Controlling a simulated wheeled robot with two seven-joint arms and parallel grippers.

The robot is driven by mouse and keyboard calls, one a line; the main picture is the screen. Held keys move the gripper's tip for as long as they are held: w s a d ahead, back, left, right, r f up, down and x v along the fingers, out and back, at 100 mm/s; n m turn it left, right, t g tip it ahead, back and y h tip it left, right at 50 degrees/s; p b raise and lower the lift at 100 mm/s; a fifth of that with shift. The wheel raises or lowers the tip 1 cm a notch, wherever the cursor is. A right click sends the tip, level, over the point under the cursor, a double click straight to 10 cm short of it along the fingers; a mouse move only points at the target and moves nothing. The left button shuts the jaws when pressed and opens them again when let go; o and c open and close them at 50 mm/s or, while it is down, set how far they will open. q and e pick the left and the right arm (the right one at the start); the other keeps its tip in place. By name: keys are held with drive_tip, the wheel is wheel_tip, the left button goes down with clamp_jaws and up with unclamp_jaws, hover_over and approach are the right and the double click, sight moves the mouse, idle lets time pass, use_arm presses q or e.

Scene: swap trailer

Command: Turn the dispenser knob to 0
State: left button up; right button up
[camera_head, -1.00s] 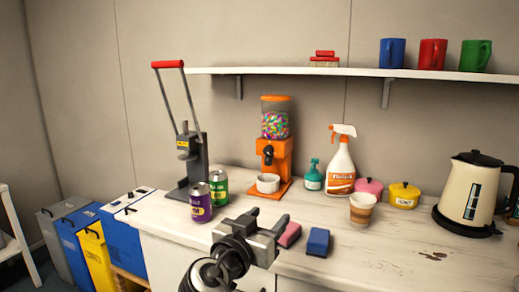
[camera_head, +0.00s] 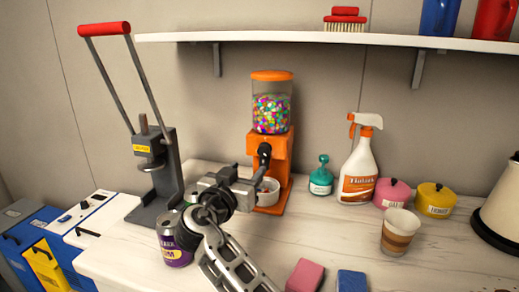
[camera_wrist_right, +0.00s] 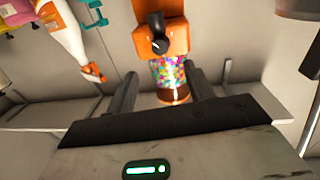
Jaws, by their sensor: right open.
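The orange candy dispenser (camera_head: 262,143) stands upright on the counter, its clear tank (camera_head: 271,113) filled with colourful candy. Its dark knob (camera_head: 264,151) is on the front, above a white bowl (camera_head: 268,191). My right gripper (camera_head: 242,183) is open and empty, in front of the dispenser and lower than the knob in the head view. It partly covers the bowl. In the right wrist view, the dispenser (camera_wrist_right: 174,38) appears upside down beyond my open fingers (camera_wrist_right: 163,84), and the knob (camera_wrist_right: 158,45) is apart from them. I cannot read the knob's setting. My left gripper is out of view.
A grey press (camera_head: 160,175) with a red handle stands left of the dispenser. A purple can (camera_head: 174,240) is close to my right arm. A shelf (camera_head: 300,37) runs above.

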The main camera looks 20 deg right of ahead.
sight(262, 153)
drive_tip(key=p+x, duration=0.1)
drive_tip(key=x, duration=0.9)
drive_tip(key=shift+p, duration=0.4)
drive_tip(key=shift+f, duration=0.1)
drive_tip(key=c, duration=1)
